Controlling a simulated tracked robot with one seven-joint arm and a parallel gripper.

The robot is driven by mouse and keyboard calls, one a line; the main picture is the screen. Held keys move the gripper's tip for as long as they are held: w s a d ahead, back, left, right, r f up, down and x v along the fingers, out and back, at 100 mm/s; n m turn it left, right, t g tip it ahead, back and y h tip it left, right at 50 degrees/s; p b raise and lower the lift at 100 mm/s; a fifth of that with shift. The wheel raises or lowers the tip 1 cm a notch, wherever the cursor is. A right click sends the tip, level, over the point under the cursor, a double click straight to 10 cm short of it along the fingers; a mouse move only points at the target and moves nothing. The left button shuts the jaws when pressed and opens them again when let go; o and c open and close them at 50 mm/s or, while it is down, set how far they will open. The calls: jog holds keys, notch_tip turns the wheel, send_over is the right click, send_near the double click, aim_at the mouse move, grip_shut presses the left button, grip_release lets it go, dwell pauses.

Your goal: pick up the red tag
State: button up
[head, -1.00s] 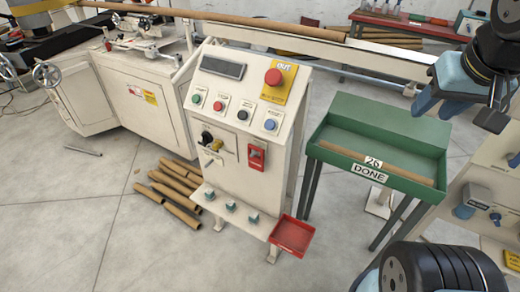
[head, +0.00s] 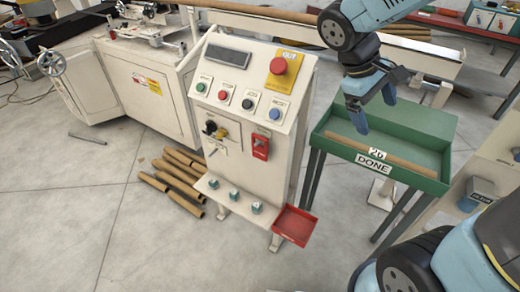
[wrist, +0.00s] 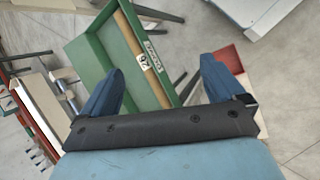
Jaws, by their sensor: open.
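My gripper (head: 371,108) is in the upper right of the head view, right of the cabinet and in front of or above the green tray. Its blue fingers are spread with nothing between them. They also show apart in the wrist view (wrist: 162,66). My gripper is well apart from the red tag. I cannot make out the tag in the wrist view.
A green DONE tray (head: 330,142) holding a brown tube (head: 400,165) stands right of the cabinet. A small red tray (head: 294,226) sticks out at the cabinet's lower right. Several brown tubes (head: 175,182) lie on the floor at left. Floor before the cabinet is clear.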

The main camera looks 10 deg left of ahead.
jog(key=w+a+f+n+t+h, duration=0.2)
jog(key=a+f+n+t+h, duration=0.1)
jog(key=a+f+n, duration=0.4)
jog(key=w+a+f+n+t+h, duration=0.3)
jog(key=a+f+n, duration=0.15)
jog(key=a, duration=0.55)
jog(key=n+t+y, duration=0.5)
jog(key=n+t, duration=0.5)
jog(key=n, duration=0.1)
send_near(259, 150)
jog(key=x, duration=0.8)
jog(key=shift+w+f, duration=0.1)
jog(key=shift+w, duration=0.05)
jog(key=c, duration=1.1)
jog(key=shift+c, duration=0.2)
